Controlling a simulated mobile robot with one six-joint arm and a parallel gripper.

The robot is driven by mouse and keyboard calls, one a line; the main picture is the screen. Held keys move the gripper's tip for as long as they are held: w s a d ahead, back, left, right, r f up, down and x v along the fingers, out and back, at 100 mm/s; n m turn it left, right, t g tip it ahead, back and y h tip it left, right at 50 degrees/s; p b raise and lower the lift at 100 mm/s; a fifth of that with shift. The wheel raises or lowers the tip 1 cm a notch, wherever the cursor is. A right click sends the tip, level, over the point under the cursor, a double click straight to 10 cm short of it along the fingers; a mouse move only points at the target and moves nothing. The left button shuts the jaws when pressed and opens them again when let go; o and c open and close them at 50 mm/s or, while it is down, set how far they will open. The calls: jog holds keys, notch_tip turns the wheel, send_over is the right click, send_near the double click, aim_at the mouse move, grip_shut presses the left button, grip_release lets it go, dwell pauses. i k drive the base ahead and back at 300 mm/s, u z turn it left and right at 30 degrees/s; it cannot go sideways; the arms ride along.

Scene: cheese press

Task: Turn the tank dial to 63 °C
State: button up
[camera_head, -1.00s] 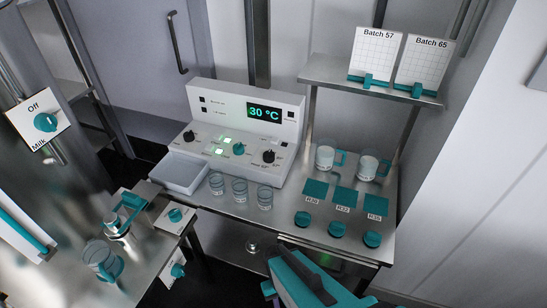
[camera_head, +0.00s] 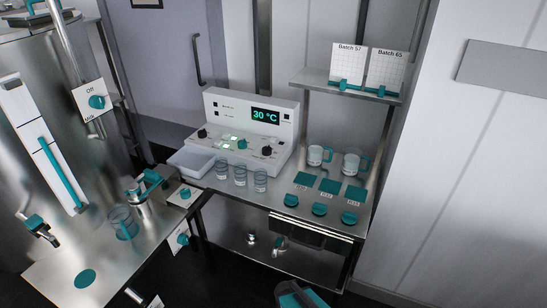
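A white control box (camera_head: 225,104) stands on the steel bench against the back wall. Its display (camera_head: 265,115) reads 30 °C in green. On its sloped front are a left black knob (camera_head: 202,133), a teal knob (camera_head: 243,143) and a right black knob (camera_head: 267,151). Their labels are too small to read, so I cannot tell which is the tank dial. A teal dial (camera_head: 97,101) on a plate marked Off and Milk is at the steel tank (camera_head: 25,85) on the left. My gripper's fingers are not in view; only a teal and dark part of my arm shows at the bottom edge.
Three glass beakers (camera_head: 240,175) stand before the box, with a white tray (camera_head: 190,163) to their left. Two mugs (camera_head: 318,155) and several teal-topped items are to the right. A shelf (camera_head: 320,82) holds the Batch 57 and 65 cards. The dark floor before the bench looks open.

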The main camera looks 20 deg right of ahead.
aim_at(266, 149)
jog(key=k, duration=0.25)
jog(key=u, duration=0.25)
jog(key=i, duration=0.45)
jog(key=u, duration=0.5)
jog(key=i, duration=1.2)
